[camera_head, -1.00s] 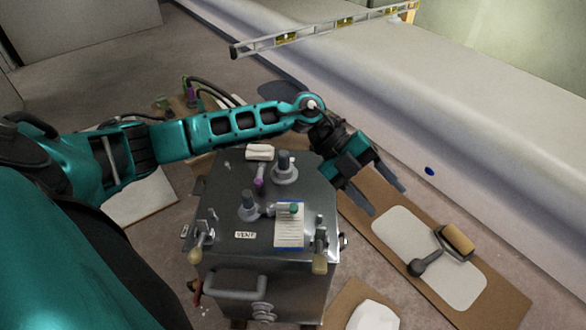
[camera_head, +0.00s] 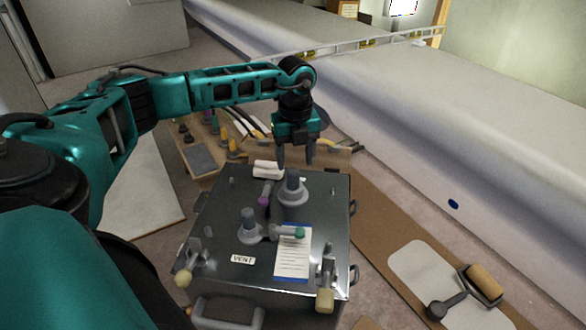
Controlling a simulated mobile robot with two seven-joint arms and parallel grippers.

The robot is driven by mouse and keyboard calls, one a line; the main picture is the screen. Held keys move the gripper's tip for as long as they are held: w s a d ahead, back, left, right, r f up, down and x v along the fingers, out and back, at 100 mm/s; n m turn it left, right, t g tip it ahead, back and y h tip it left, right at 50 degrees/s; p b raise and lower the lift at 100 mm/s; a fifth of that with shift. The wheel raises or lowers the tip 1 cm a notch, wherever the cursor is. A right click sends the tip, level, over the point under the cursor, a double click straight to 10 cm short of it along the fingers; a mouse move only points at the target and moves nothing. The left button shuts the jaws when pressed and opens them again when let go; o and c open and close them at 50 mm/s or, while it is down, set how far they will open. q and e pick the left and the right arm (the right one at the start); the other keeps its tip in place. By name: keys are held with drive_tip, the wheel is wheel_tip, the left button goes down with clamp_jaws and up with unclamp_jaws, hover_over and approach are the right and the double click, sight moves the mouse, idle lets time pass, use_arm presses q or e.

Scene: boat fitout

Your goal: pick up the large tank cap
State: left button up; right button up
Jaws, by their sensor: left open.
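The metal tank (camera_head: 210,205) stands in the lower middle, with two grey capped fittings on its top. The larger cap (camera_head: 292,188) is toward the back, upright on a wide round flange. A smaller grey cap (camera_head: 249,225) sits nearer the front left. My left gripper (camera_head: 296,160) is open and points down, its two fingers just above and behind the larger cap in the picture. It holds nothing. The exact gap between fingertips and cap is hard to judge. My right gripper is not in view.
A roller (camera_head: 484,283) lies on a board at right. Hoses lie behind the tank.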

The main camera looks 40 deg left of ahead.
sight(293, 170)
use_arm(q)
drive_tip(key=shift+f, duration=0.3)
drive_tip(key=f, duration=0.1)
drive_tip(key=f+b, duration=0.1)
drive_tip(key=f, duration=0.1)
drive_tip(key=f+b, duration=0.1)
drive_tip(key=f, duration=0.1)
drive_tip(key=shift+s+a, duration=0.1)
drive_tip(key=shift+a, duration=0.15)
drive_tip(key=shift+f, duration=0.1)
clamp_jaws()
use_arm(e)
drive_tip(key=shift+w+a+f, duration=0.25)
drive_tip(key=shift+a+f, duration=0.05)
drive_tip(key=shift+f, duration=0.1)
use_arm(q)
wheel_tip(293, 170, up, 20)
drive_tip(key=p, duration=0.5)
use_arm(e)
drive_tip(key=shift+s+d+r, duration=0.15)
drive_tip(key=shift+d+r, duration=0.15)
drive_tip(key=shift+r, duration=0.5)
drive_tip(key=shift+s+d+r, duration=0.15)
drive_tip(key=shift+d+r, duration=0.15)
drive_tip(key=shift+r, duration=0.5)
